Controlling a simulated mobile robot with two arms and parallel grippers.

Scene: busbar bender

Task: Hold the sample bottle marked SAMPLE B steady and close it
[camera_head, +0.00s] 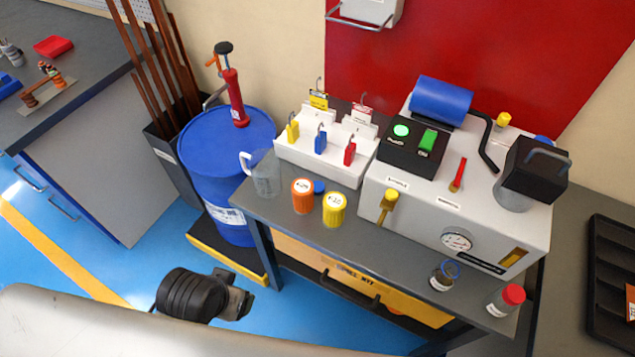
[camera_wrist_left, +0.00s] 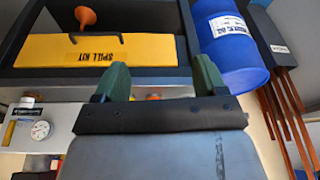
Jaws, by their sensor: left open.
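A small dark bottle (camera_head: 441,279) with a blue ring at its top stands near the front edge of the grey bench. A second bottle (camera_head: 502,303) with a red cap stands to its right. Their labels are too small to read, so I cannot tell which is SAMPLE B. A small blue disc (camera_head: 319,187) lies between the orange and yellow jars; I cannot tell if it is a cap. My left gripper (camera_head: 242,301) is low in front of the bench, away from both bottles. The left wrist view shows its green fingers (camera_wrist_left: 163,80) apart and empty. My right gripper is out of view.
The grey machine (camera_head: 420,222) with a gauge stands behind the bottles. A blue drum (camera_head: 225,150) is left of the bench. A yellow spill kit (camera_wrist_left: 150,52) sits below the benchtop.

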